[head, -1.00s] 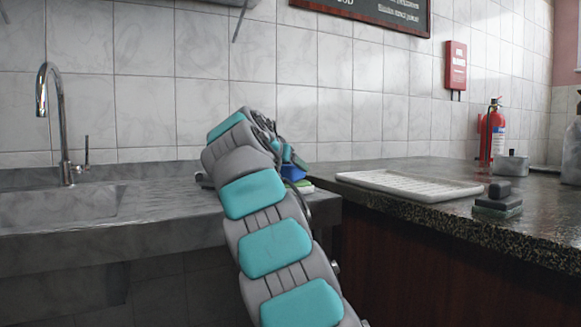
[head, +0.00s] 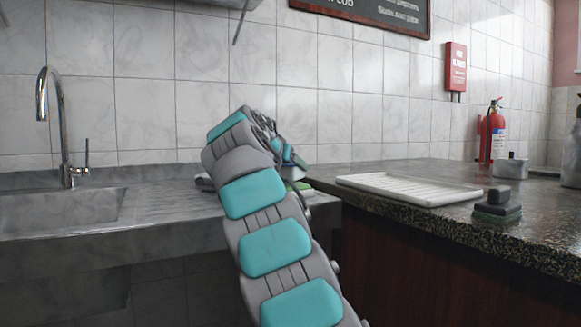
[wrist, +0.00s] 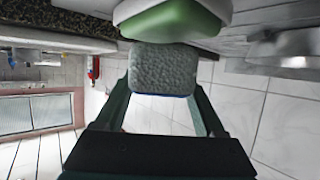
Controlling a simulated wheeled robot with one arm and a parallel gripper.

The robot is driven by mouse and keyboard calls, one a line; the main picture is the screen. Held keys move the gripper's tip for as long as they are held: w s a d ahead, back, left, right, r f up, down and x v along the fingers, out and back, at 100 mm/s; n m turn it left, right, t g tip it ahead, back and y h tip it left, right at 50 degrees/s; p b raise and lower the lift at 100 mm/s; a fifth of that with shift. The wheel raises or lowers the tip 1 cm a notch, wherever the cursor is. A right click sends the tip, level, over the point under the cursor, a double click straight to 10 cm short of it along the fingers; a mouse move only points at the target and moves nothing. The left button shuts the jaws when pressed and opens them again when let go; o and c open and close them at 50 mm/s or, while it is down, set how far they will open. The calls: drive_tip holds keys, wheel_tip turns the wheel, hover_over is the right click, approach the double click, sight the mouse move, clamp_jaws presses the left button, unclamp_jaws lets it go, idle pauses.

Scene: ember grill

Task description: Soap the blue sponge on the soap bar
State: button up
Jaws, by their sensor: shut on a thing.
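In the wrist view my gripper (wrist: 163,88) is shut on the blue sponge (wrist: 163,66). The sponge shows a rough grey face with a thin blue edge. The green soap bar (wrist: 172,28) lies in a white dish (wrist: 215,8), right beside the sponge's far edge in the picture. I cannot tell whether sponge and soap touch. In the head view my gripper (head: 287,156) is at the right end of the sink counter, partly hidden by my arm. A bit of the green soap (head: 300,185) shows there; the sponge is not clear in that view.
The sink (head: 60,207) and tap (head: 62,125) are on the left. On the dark counter at right are a white ribbed tray (head: 408,187), a dark stacked block (head: 497,203) and a fire extinguisher (head: 493,135). A tiled wall stands behind.

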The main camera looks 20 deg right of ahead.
drive_tip(key=shift+r+p, duration=2.35)
drive_tip(key=shift+r, duration=0.55)
